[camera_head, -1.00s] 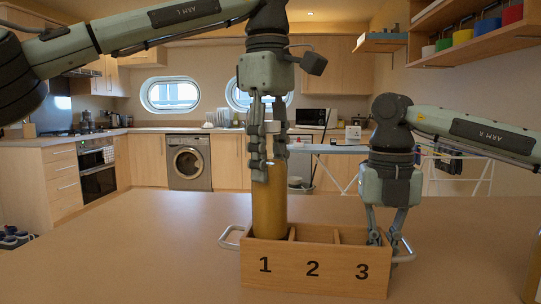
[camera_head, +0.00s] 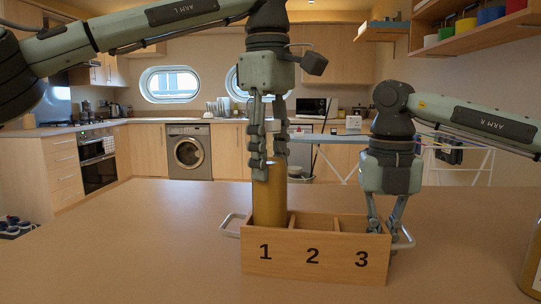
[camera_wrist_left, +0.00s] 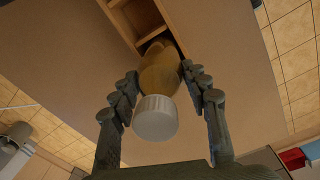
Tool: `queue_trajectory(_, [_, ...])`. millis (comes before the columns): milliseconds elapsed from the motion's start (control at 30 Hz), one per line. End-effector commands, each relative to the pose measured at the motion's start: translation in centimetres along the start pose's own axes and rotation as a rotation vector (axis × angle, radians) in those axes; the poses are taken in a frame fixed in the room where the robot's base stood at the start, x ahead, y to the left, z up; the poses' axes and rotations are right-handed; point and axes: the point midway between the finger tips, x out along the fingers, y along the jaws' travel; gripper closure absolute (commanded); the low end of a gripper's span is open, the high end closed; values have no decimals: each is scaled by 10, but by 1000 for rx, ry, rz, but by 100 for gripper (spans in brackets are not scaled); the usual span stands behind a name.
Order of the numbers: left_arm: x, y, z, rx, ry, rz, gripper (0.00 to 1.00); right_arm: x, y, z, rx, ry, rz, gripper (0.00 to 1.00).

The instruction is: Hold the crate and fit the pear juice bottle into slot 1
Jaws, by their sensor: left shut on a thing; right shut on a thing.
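The wooden crate (camera_head: 313,273) stands on the table with slots marked 1, 2 and 3 and a metal handle at each end. A yellow-brown bottle (camera_head: 269,207) stands upright with its lower part inside slot 1, hidden by the front wall. My left gripper (camera_head: 269,172) is shut on its upper part from above. In the left wrist view the bottle (camera_wrist_left: 160,72) with its white cap (camera_wrist_left: 155,118) is between the fingers. No label is visible, so I cannot read its flavour. My right gripper (camera_head: 385,227) is shut on the crate's right end by slot 3.
Slots 2 and 3 look empty from here. Another yellowish bottle (camera_head: 533,268) is cut off at the right edge of the head view. The table (camera_head: 120,235) is clear left of the crate and between the crate and that bottle.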

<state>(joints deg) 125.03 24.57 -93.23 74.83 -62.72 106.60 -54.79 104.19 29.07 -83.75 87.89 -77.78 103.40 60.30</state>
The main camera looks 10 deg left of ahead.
Motion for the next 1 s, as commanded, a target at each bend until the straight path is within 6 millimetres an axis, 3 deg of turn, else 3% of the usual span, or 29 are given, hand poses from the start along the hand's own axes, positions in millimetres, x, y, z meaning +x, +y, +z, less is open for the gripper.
queue_trajectory(1000, [18,-1,0,-1,-1,2,100,-1,0,0,0,-1,1,100])
